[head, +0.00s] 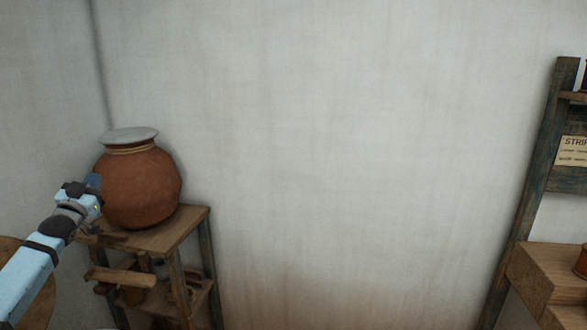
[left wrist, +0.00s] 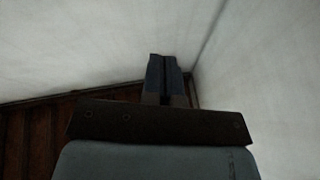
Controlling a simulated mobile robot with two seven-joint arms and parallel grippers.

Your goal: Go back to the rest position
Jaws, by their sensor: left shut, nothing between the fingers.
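My left gripper (head: 95,184) comes in from the left in the head view, raised in front of a clay pot. In the left wrist view its two dark fingers (left wrist: 164,78) lie together, shut, with nothing between them. They point toward a pale wall corner. My right gripper is in neither view.
The round clay pot (head: 139,187) with a pale lid stands on a small wooden shelf stand (head: 185,232) in the corner. Several small items sit on its lower shelf. A wooden rack (head: 535,190) with a paper sign (head: 573,151) stands at the right. Bare wall (head: 340,150) fills the middle.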

